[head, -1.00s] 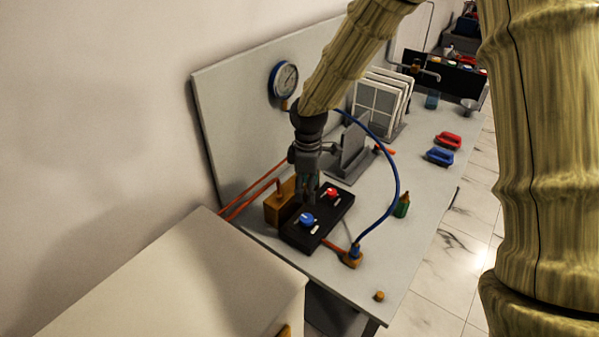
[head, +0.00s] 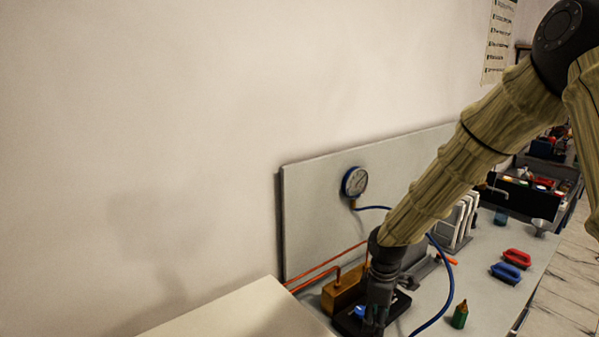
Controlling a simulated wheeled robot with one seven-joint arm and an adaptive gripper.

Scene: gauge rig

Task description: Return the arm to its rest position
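My arm (head: 450,185) reaches down from the upper right of the head view, in front of the rig's back panel. My gripper (head: 376,325) points down over the black valve block (head: 347,322). Its fingertips are at the bottom edge of the picture, so I cannot tell whether they are open or touch anything. A blue knob (head: 359,312) on the block shows just left of the gripper. The red knob is not visible.
A round gauge (head: 355,181) hangs on the grey panel (head: 310,215). A blue hose (head: 447,290) loops right of the gripper. A wooden block (head: 340,287), a green bottle-like item (head: 460,315), red (head: 517,258) and blue (head: 506,272) handled tools and white plates (head: 462,220) stand nearby.

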